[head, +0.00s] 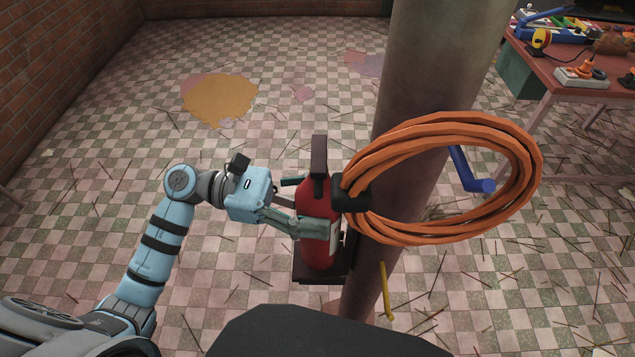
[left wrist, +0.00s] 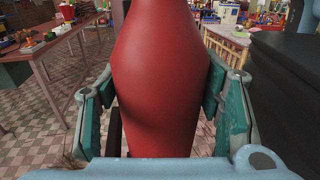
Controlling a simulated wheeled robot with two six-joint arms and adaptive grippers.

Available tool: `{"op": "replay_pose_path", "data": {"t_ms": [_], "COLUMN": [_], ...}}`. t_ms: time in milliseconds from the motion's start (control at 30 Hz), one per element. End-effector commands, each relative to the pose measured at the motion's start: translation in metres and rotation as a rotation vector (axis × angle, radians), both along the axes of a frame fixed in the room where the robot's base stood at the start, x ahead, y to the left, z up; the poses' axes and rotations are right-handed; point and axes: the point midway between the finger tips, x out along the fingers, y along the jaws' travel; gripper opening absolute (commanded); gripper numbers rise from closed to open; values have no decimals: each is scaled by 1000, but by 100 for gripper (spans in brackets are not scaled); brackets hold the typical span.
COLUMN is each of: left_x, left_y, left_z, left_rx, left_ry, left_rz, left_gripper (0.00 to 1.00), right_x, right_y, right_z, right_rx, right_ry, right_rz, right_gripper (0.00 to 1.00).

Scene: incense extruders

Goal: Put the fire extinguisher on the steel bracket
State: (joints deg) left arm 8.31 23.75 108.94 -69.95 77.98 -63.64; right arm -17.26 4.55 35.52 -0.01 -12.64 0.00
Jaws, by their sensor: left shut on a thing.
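The red fire extinguisher (head: 319,238) is upright at the left side of the pillar in the head view. Its red body (left wrist: 160,75) fills the middle of the left wrist view. My left gripper (head: 312,218) is shut on the extinguisher's body, with a finger on each side. The dark steel bracket (head: 322,273) shows as a plate under the extinguisher, beside the pillar. I cannot tell whether the extinguisher's base touches the plate. My right gripper is in neither view.
A coil of orange hose (head: 520,185) hangs on the thick pillar (head: 430,70), just right of the extinguisher. Blue (head: 470,172) and yellow (head: 386,290) pegs stick out of the pillar. A cluttered table (head: 540,75) stands at the back right. The floor at left is open.

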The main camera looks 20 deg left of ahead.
Motion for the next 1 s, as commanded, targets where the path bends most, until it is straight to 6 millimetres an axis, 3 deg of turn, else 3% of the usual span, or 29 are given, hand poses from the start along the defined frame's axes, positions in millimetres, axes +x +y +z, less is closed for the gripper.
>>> {"op": "replay_pose_path", "data": {"t_ms": [167, 567, 600, 700, 1000], "left_x": [0, 0, 0, 0, 0], "left_y": [-1, 0, 0, 0, 0], "left_z": [-20, -24, -25, -24, -24], "left_rx": [-7, -6, -1, -1, -1], "left_ry": [-2, -4, 0, 0, 0], "left_rz": [0, -1, 0, 0, 0], "left_gripper": [0, 0, 63, 79, 80], "right_x": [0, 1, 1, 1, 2], "right_y": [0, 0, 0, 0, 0], "right_z": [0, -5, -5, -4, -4], "right_rx": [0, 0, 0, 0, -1], "right_ry": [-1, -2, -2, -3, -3], "right_rz": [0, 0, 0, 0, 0], "right_gripper": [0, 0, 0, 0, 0]}}
